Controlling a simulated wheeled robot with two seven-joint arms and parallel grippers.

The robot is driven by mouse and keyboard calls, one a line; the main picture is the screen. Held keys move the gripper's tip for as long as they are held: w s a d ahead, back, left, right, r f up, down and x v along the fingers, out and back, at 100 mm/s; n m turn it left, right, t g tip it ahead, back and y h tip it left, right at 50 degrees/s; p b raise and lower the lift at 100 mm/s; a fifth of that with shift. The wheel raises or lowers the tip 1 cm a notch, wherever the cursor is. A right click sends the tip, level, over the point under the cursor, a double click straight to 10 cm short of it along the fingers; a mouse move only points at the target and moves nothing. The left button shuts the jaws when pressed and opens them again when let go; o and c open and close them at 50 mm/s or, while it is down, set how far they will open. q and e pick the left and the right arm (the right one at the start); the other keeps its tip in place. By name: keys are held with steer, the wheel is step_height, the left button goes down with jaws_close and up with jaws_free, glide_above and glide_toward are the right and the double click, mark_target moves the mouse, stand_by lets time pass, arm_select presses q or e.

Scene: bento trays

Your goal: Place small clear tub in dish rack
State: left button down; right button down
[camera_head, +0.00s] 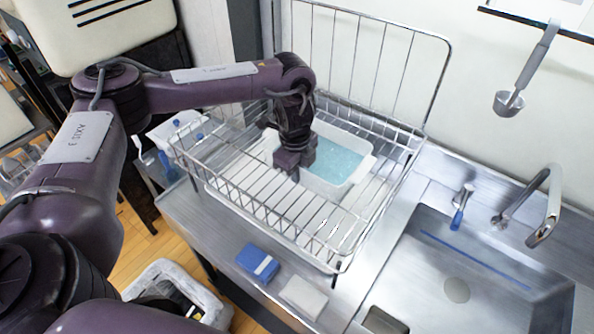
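The small clear tub (338,163), whitish with a light blue inside, sits within the wire dish rack (262,209), toward its back right. My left gripper (293,174) points down inside the rack, at the near left side of the tub, and hides part of the tub's left end. Its fingers are dark and small here, so I cannot tell whether they are open or closed on the tub's wall. My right gripper is not in view.
The rack stands on a steel counter left of a sink (456,290) with a faucet (546,205). A blue sponge (258,263) and a white block (304,297) lie in front. A ladle (510,102) hangs at upper right. A bin (178,290) stands below.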

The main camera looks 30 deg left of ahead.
arm_select(q)
steer(key=shift+w, duration=0.1)
steer(key=c, duration=1.6)
jaws_free()
steer(key=shift+s, duration=0.2)
steer(key=shift+c, duration=0.2)
steer(key=shift+w+r, duration=0.1)
steer(key=shift+r, duration=0.05)
steer(key=shift+r, duration=0.3)
step_height(320, 180, up, 11)
steer(key=shift+s+p, duration=0.4)
steer(key=shift+s, duration=0.1)
